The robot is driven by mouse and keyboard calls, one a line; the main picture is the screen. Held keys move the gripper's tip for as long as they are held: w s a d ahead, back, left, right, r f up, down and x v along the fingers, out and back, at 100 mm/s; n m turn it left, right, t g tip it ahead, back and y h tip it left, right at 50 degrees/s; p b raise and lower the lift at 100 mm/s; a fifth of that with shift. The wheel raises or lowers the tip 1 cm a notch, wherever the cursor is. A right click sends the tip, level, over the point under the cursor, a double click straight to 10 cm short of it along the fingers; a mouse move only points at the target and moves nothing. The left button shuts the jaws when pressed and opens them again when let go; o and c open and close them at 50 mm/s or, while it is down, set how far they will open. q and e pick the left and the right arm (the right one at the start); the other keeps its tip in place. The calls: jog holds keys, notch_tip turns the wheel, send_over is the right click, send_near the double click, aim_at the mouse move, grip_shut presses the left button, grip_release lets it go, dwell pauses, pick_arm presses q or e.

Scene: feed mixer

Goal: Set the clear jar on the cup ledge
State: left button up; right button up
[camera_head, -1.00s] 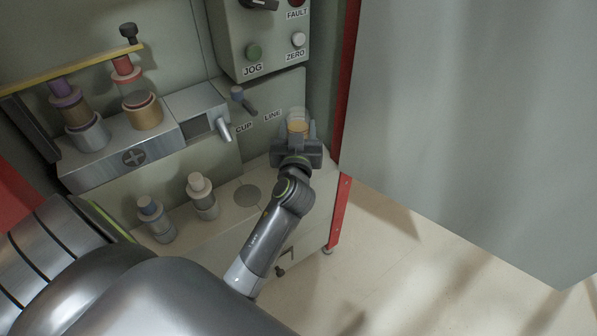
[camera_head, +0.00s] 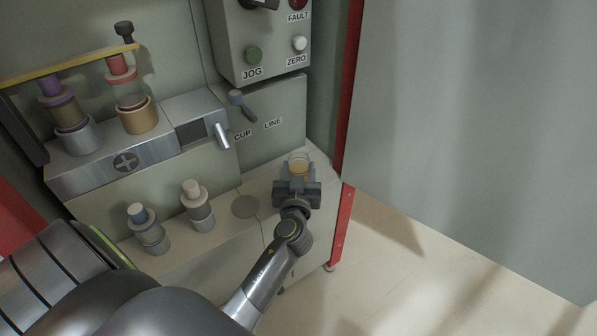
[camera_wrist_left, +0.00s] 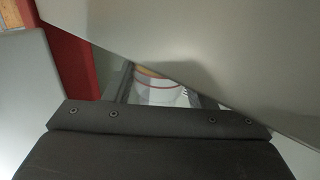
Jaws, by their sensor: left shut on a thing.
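The clear jar (camera_head: 299,162) has an amber-tan content and stands roughly upright between the fingers of my left gripper (camera_head: 298,174). The gripper is shut on it. The jar is over the right end of the pale lower ledge (camera_head: 222,229), near the red post; I cannot tell whether it touches the surface. A flat round grey disc (camera_head: 245,207) is set in this ledge, left of the jar and apart from it. In the left wrist view, the jar (camera_wrist_left: 158,90) shows partly between the fingers, its lower part hidden by the gripper body. My right gripper is not in view.
A metal spout (camera_head: 221,134) and a lever (camera_head: 240,104) stick out above. The red post (camera_head: 340,228) and a large grey panel (camera_head: 460,130) bound the right side.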

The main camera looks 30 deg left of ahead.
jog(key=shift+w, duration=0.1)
pick_arm(q)
jog(key=shift+f, duration=0.1)
jog(key=o, duration=1.1)
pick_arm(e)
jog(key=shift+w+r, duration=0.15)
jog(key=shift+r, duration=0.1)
